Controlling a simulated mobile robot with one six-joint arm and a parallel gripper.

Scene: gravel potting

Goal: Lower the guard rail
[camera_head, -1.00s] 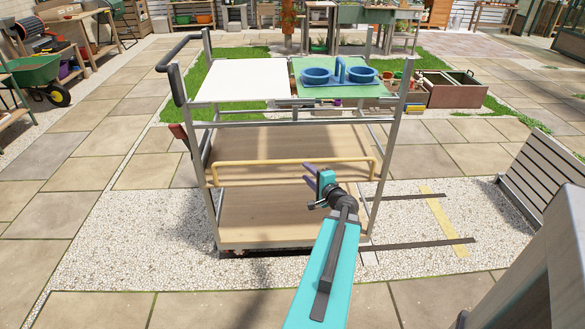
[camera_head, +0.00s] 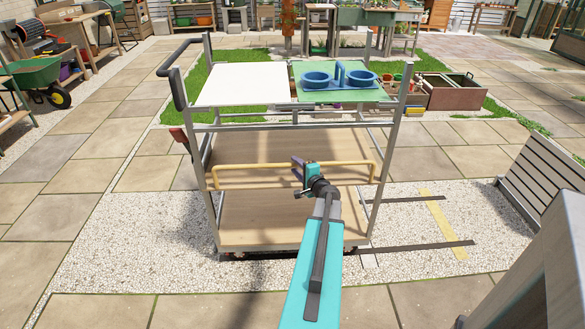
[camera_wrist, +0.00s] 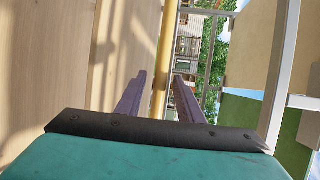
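The guard rail (camera_head: 235,165) is a yellow bar with bent-down ends, along the near side of a metal cart. It stands raised above the cart's lower wooden deck (camera_head: 250,230). In the wrist view, the rail (camera_wrist: 166,50) runs between the two purple fingers of my gripper (camera_wrist: 160,76). The fingers stand apart with gaps beside the rail, so the gripper looks open around it. Whether either finger touches the rail cannot be told.
The cart's top holds a white board (camera_head: 240,83) and a green panel (camera_head: 340,92) with a blue two-cup holder (camera_head: 340,77). A black handle (camera_head: 178,52) is at upper left. Metal posts (camera_head: 389,140) flank the rail. Gravel (camera_head: 130,225) surrounds the cart.

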